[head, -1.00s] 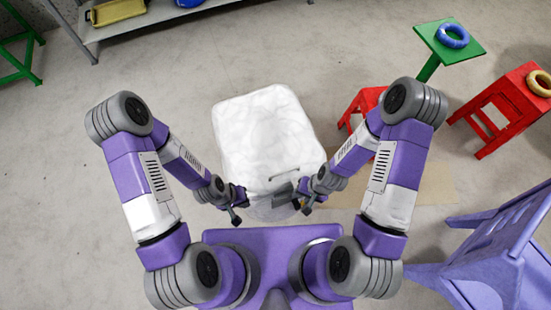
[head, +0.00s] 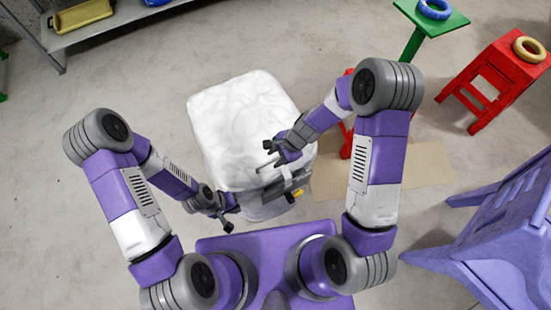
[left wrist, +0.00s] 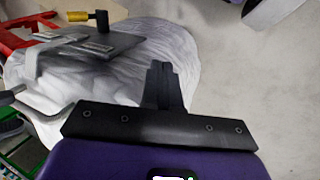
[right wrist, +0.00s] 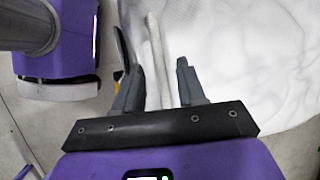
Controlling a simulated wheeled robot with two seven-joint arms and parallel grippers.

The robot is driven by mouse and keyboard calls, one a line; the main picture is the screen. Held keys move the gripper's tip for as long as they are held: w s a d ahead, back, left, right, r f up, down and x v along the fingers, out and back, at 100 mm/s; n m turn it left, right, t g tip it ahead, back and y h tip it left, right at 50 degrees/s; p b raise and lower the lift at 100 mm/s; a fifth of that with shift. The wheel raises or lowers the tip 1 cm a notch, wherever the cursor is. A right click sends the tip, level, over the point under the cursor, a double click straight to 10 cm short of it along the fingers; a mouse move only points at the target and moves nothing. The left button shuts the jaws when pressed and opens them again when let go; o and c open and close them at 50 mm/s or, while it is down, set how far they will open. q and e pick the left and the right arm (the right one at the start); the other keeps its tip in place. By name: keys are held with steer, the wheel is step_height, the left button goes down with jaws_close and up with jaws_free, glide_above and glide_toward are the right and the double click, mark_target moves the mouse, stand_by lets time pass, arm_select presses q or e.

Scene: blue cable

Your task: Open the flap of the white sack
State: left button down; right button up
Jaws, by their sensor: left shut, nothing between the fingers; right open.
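The white sack (head: 235,115) stands upright and bulging in front of me; its pale side also shows in the left wrist view (left wrist: 80,80). My left gripper (head: 228,222) is shut and empty beside the sack's near left corner; its fingers touch each other in the left wrist view (left wrist: 162,85). My right gripper (head: 262,158) is open over the near right part of the sack top. In the right wrist view its fingers (right wrist: 150,80) straddle a narrow pale strip (right wrist: 155,50); I cannot tell whether this is the flap's edge.
A grey plate with a yellow-handled part (head: 297,193) is at the sack's near right corner. A red stool (head: 495,80), a green stand (head: 430,20) and a purple chair (head: 490,240) stand to the right. A shelf (head: 105,30) is at the back left. The left floor is clear.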

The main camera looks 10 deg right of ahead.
steer(key=shift+a+f, duration=0.15)
steer(key=shift+f, duration=0.25)
jaws_close()
